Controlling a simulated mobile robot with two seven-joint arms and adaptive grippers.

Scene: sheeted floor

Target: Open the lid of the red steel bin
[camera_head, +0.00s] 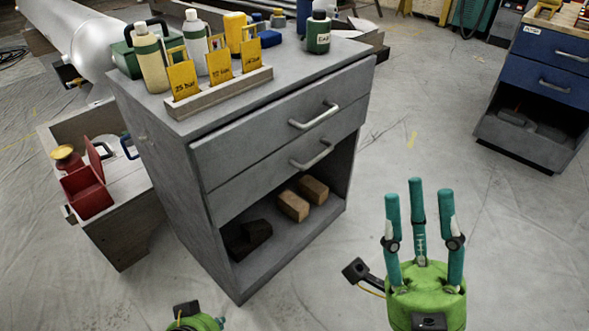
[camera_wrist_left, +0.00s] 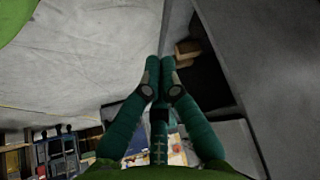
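The red steel bin (camera_head: 86,191) sits on a low grey-brown box at the left of the head view. A red panel (camera_head: 95,161), which looks like its lid, stands upright at its back edge. My left gripper (camera_head: 193,322) shows only as a green part at the bottom edge of the head view, to the right of and nearer than the bin. In the left wrist view my left gripper's teal fingers (camera_wrist_left: 163,66) come together at the tips with nothing seen between them. My right gripper (camera_head: 418,196) points up, fingers spread and empty, at the lower right.
A grey drawer cabinet (camera_head: 150,140) stands between the bin and my right gripper, with bottles and yellow cards on top. A red and yellow object (camera_head: 66,157) is beside the bin. A blue-drawer cabinet (camera_head: 548,80) stands far right. The floor between the cabinets is clear.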

